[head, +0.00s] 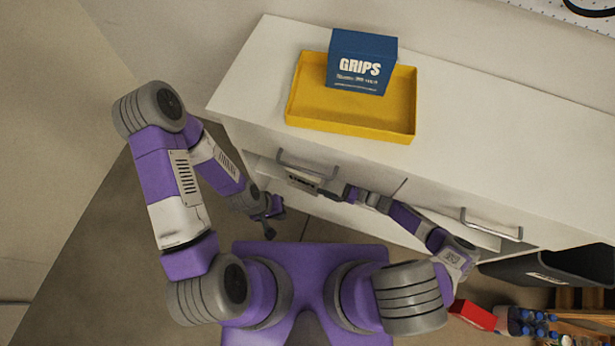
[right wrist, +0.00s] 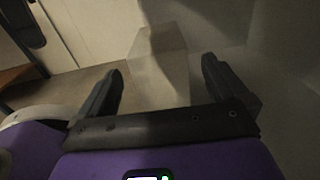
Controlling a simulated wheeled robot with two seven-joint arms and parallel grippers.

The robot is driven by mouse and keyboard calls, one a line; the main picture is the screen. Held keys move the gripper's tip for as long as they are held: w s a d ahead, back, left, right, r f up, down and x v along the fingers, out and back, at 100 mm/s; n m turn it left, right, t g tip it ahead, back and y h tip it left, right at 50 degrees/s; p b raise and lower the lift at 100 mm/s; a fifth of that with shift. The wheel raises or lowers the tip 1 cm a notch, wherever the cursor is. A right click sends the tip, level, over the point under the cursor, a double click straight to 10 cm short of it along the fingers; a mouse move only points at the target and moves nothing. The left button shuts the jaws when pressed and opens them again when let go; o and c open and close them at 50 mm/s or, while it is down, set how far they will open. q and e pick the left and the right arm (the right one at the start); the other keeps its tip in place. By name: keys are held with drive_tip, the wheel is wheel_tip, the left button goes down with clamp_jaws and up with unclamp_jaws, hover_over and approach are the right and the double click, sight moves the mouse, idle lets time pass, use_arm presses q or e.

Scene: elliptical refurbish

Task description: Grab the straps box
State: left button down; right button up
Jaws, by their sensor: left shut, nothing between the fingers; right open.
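No box with a readable straps label shows. In the head view, a small item with a dark label (head: 303,181) sits just below the left drawer handle, partly hidden; its print is too small to read. My right gripper (head: 343,192) is beside it, to its right. In the right wrist view, a pale grey box-like block (right wrist: 158,62) stands beyond and between the spread fingers of my right gripper (right wrist: 163,85), which is open and empty. I cannot tell whether this is the straps box. My left gripper (head: 270,233) hangs shut and empty left of centre, away from the cabinet.
A blue GRIPS box (head: 361,68) stands in a yellow tray (head: 350,120) on the white cabinet top (head: 470,130). Drawer handles (head: 491,222) stick out along the front. A dark bin (head: 555,268), a red box (head: 472,316) and blue-capped bottles (head: 530,325) are at the lower right.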

sight(306, 176)
drive_tip(key=x, duration=0.2)
drive_tip(key=b+x, duration=0.1)
drive_tip(key=x, duration=0.2)
drive_tip(key=r+b+x, duration=0.1)
drive_tip(key=x, duration=0.1)
drive_tip(key=shift+w+a, duration=0.15)
drive_tip(key=shift+a, duration=0.25)
drive_tip(key=shift+c, duration=0.3)
drive_tip(key=c, duration=1.4)
drive_tip(key=shift+c, duration=0.7)
drive_tip(key=shift+r, duration=0.15)
